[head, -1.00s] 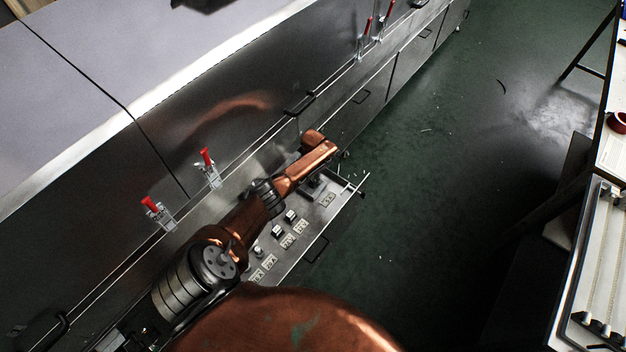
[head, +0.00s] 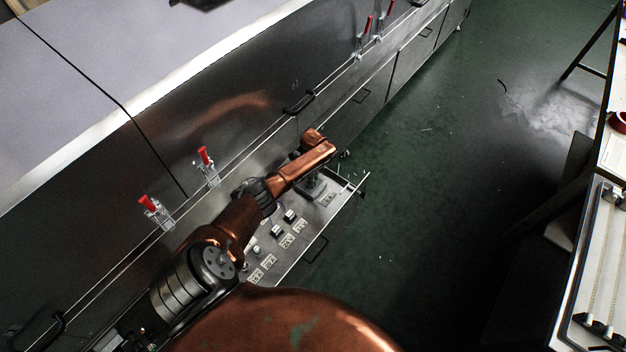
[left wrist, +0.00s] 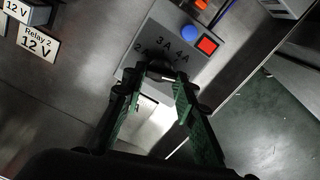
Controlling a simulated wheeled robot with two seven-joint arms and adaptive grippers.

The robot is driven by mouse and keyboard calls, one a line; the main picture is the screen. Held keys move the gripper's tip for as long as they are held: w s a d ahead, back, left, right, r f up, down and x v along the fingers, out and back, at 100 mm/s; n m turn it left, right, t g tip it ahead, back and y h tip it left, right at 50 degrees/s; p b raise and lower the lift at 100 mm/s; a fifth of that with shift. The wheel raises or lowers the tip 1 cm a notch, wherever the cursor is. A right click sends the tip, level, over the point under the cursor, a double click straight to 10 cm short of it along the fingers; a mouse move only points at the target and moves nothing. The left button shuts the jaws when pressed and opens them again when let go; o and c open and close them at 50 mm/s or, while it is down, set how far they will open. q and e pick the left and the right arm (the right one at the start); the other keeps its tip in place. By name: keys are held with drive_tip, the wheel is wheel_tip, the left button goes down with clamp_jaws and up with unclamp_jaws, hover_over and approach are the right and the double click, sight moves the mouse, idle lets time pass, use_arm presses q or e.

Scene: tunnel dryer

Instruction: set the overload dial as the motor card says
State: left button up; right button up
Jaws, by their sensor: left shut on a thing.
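The grey overload unit (left wrist: 196,62) shows in the left wrist view, with 2A, 3A and 4A marks, a blue button (left wrist: 189,32) and a red button (left wrist: 208,45). My left gripper (left wrist: 159,78) is shut on its dark dial (left wrist: 159,67), just below the marks. The fingers hide most of the dial, so its setting cannot be read. In the head view my left gripper (head: 315,186) points down at the far end of the pulled-out panel (head: 290,262). The motor card cannot be made out. My right gripper is out of view.
The panel carries several small devices and labels, including a Relay 2 12 V label (left wrist: 37,43). Red-handled clamps (head: 151,208) line the steel dryer side. A bench with a white tray (head: 570,310) and a paper sheet (head: 615,155) stands at right. The green floor between is clear.

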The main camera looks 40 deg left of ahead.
use_arm(q)
drive_tip(key=shift+m, duration=0.5)
drive_tip(key=o, duration=1.2)
drive_tip(key=shift+c, duration=0.2)
wheel_tip(320, 180, up, 12)
idle(0.3)
